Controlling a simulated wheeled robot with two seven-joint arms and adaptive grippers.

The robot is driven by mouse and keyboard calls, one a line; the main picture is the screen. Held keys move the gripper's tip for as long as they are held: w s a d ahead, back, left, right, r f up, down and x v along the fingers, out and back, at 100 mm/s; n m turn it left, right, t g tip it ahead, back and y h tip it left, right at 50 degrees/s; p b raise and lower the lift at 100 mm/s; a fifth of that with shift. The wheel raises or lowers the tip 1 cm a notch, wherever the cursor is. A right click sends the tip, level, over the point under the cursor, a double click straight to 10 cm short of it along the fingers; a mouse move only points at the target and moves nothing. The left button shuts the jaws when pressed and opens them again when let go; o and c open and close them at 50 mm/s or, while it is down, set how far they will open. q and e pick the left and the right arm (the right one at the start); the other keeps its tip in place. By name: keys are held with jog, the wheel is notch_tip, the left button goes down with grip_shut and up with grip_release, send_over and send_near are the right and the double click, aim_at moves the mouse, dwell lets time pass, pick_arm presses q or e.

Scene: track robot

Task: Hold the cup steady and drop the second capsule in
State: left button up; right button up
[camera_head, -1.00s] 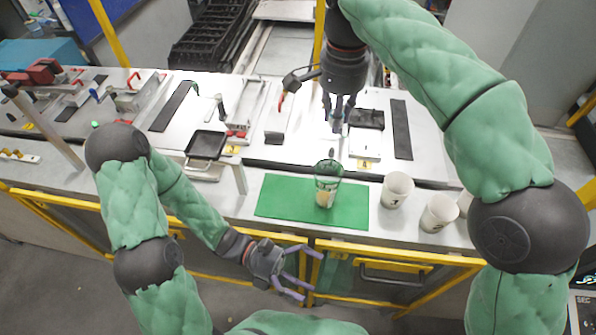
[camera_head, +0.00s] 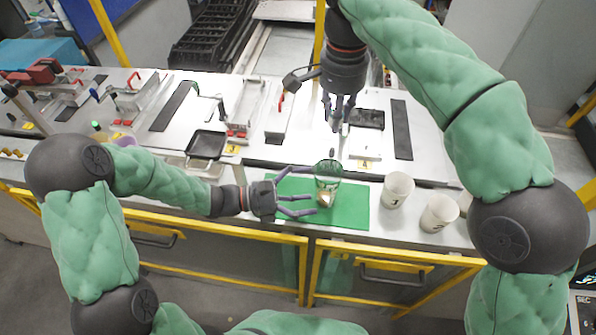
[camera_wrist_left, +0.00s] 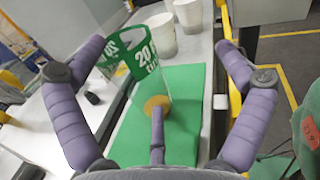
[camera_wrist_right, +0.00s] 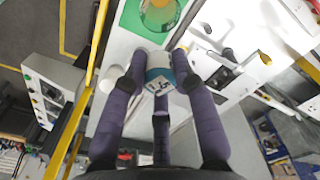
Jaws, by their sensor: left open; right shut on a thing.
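The clear cup with a green band (camera_head: 328,172) stands upright on the green mat (camera_head: 352,214). A tan capsule (camera_head: 325,200) shows at its bottom; it also shows in the left wrist view (camera_wrist_left: 157,104). My left gripper (camera_head: 304,190) is open at the cup's left side, its fingers spread toward the cup; no grip on it shows. My right gripper (camera_head: 338,122) is shut on a white and teal labelled capsule (camera_wrist_right: 159,74), held behind and above the cup. In the right wrist view the cup (camera_wrist_right: 160,14) is beyond the fingertips, apart from the held capsule.
Two white numbered cups (camera_head: 397,190) (camera_head: 438,213) stand to the right of the mat. A black square pan (camera_head: 206,145) is at the left. Fixtures and dark strips fill the back of the bench. A yellow rail (camera_head: 400,258) runs along the front edge.

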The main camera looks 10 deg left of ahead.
aim_at(315, 172)
pick_arm(q)
jog(key=w+a+r+t, duration=0.2)
jog(key=w, duration=0.1)
jog(key=shift+w+a+y, duration=0.2)
jog(key=shift+y, duration=0.2)
jog(key=f, duration=0.7)
jog(key=shift+w+a+f, duration=0.15)
jog(key=shift+w+a, duration=0.05)
jog(key=shift+w, duration=0.05)
jog(key=x, duration=0.5)
jog(key=shift+w+d+f, duration=0.15)
jog(key=shift+d+f, duration=0.05)
jog(key=shift+d, duration=0.2)
jog(key=shift+x, duration=0.9)
jog(key=shift+a, duration=0.1)
jog(key=c, duration=1.2)
pick_arm(e)
notch_tip(315, 172, down, 8)
jog(key=shift+w, duration=0.3)
